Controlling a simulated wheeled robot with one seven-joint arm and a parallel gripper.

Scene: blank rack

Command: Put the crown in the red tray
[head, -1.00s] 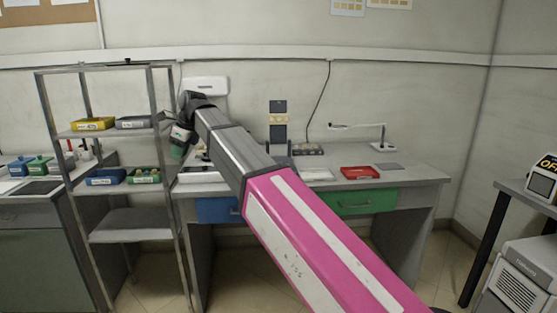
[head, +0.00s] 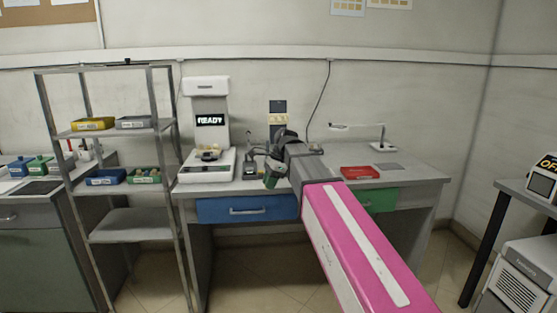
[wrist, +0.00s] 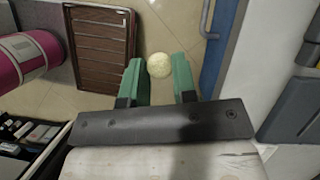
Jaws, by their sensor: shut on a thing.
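My gripper (head: 270,181) hangs in front of the desk's front edge, above the blue drawer, and left of the red tray. In the wrist view its green fingers (wrist: 160,80) are shut on a small, pale cream, rounded piece, the crown (wrist: 160,65), at their tips. The crown cannot be made out in the head view. The red tray (head: 360,172) lies on the right half of the desk, apart from my gripper. Its inside is too small to judge.
The desk (head: 415,175) has a blue drawer (head: 245,208) and a green drawer (head: 380,200). A white machine (head: 208,172) with a READY screen (head: 210,121) stands at its left. A lamp (head: 383,140) stands behind the tray. A metal shelf (head: 130,222) holds several small bins at left.

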